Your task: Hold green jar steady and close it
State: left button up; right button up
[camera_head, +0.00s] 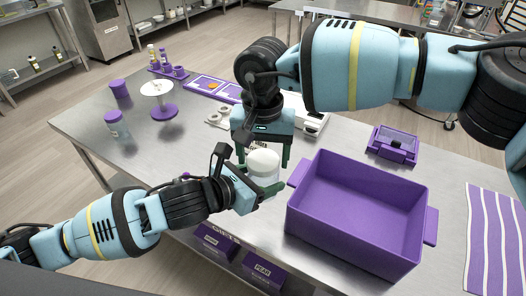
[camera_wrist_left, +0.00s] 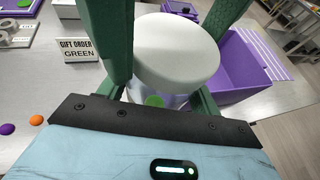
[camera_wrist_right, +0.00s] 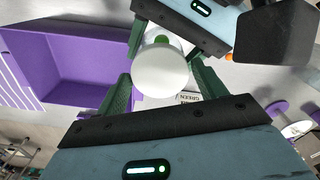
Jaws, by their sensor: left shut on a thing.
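The jar (camera_head: 262,181) stands upright near the table's front edge, with a white lid (camera_head: 264,162) on top. Green pieces show through its clear wall in the left wrist view (camera_wrist_left: 153,100). My left gripper (camera_head: 262,188) comes in from the left and is shut on the jar's body, below the lid. My right gripper (camera_head: 264,160) points down from above, its green fingers on either side of the lid. The lid also shows between those fingers in the right wrist view (camera_wrist_right: 160,72). Whether they touch it I cannot tell. The lid's seating on the rim is partly hidden.
A large purple bin (camera_head: 355,205) stands close on the right. A small purple box (camera_head: 392,145) sits behind the bin.

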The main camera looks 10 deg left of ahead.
jog(key=c, duration=0.7)
jog(key=m, duration=0.4)
jog(key=shift+c, duration=0.2)
jog(key=m, duration=1.5)
jog(key=shift+m, duration=0.3)
jog(key=o, duration=1.1)
jog(key=shift+s+r, duration=0.1)
